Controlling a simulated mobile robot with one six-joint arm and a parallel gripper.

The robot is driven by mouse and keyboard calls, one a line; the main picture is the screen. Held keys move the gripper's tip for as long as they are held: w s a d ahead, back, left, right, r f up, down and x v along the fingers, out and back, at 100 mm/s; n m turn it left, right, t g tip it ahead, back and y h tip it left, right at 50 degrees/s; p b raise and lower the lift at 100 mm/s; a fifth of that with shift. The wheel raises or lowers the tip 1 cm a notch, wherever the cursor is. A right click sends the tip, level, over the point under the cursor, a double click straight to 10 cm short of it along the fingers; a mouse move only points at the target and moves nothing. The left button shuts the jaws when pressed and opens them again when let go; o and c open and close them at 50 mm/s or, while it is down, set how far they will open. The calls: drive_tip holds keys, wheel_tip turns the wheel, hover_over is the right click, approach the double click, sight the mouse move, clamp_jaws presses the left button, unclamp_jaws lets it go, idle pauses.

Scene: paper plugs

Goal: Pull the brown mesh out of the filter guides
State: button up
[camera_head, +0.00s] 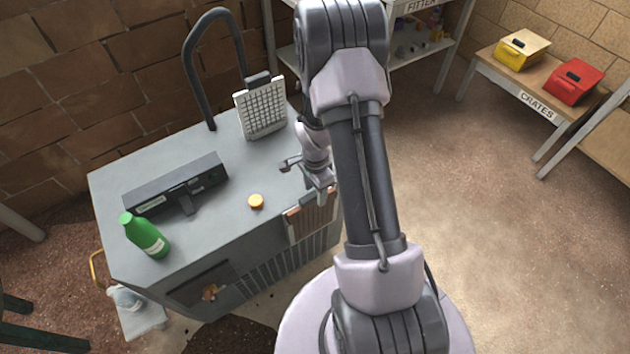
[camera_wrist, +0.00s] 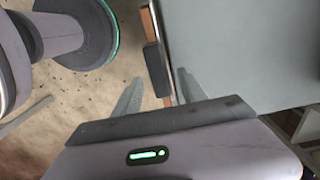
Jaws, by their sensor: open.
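The brown mesh (camera_head: 313,218) sits upright in the filter guides (camera_head: 291,230) at the front right face of the grey cabinet. In the wrist view its brown edge (camera_wrist: 147,24) shows as a narrow strip beside the grey top, with a dark tab (camera_wrist: 155,68) on it. My gripper (camera_head: 308,178) is open just above the mesh, near the cabinet's front edge. In the wrist view my open gripper (camera_wrist: 158,84) has one finger on each side of the strip's line, the tab lying ahead between the tips. I cannot tell whether they touch. My arm hides the cabinet's right end.
Yellow (camera_head: 522,48) and red (camera_head: 573,82) crates stand far right. Floor at right is clear.

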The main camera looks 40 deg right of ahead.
wheel_tip(320, 180, down, 2)
clamp_jaws()
idle(0.6)
